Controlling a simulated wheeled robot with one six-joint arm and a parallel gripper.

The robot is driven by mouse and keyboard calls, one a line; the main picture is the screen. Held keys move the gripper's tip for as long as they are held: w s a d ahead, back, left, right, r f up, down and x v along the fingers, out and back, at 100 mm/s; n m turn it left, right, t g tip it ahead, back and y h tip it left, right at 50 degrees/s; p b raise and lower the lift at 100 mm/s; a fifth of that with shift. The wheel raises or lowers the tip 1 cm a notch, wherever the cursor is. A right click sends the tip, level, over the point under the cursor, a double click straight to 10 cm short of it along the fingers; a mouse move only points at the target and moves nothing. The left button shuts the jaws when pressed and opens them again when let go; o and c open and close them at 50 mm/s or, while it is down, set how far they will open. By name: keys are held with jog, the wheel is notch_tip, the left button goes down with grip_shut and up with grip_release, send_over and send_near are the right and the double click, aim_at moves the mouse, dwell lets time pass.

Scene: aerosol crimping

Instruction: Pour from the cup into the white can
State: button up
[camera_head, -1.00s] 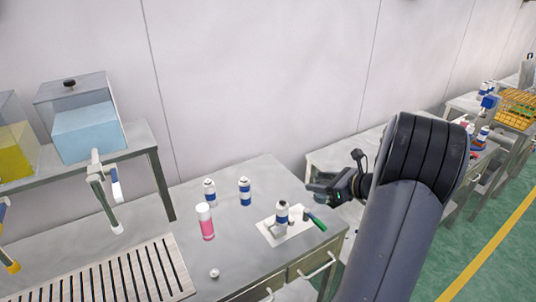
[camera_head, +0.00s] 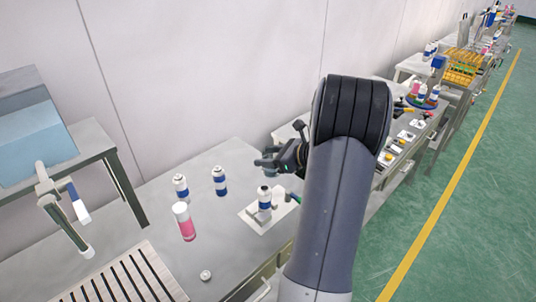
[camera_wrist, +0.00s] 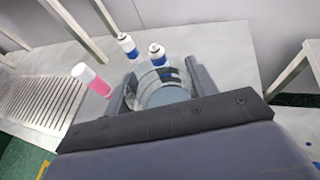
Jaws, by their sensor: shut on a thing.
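My gripper (camera_wrist: 163,92) is shut on a clear cup (camera_wrist: 162,96) holding pale blue liquid. In the head view my gripper (camera_head: 270,160) is above the table's back right part, and the cup is hard to make out there. A white can with a blue band (camera_head: 264,203) stands upright on a white plate (camera_head: 283,212), below and in front of my gripper. Two similar cans, one to the left (camera_head: 180,187) and one nearer the middle (camera_head: 219,181), stand farther left; two cans also show beyond the cup in the wrist view (camera_wrist: 127,46).
A pink bottle with a white top (camera_head: 186,226) stands left on the table. A small white cap (camera_head: 206,275) lies in front. A green-handled tool lies beside the plate.

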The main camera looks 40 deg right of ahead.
jog(key=shift+f+b, duration=0.95)
jog(key=shift+f, duration=0.35)
jog(key=n+h+b, duration=0.2)
jog(key=b, duration=0.1)
jog(key=shift+d+r, duration=0.2)
jog(key=shift+r, duration=0.2)
jog(key=shift+d+r, duration=0.1)
jog(key=shift+f+n+h+b, duration=0.35)
jog(key=shift+f+b, duration=0.25)
jog(key=shift+b, duration=0.55)
jog(key=shift+f+b, duration=0.3)
jog(key=shift+b, duration=0.3)
jog(key=shift+f+n+h+b, duration=0.75)
jog(key=shift+n+b, duration=0.1)
jog(key=shift+b, duration=1.5)
jog(key=shift+f+n+h+b, duration=0.25)
jog(key=shift+n+h+b, duration=0.45)
jog(key=shift+b, duration=1.6)
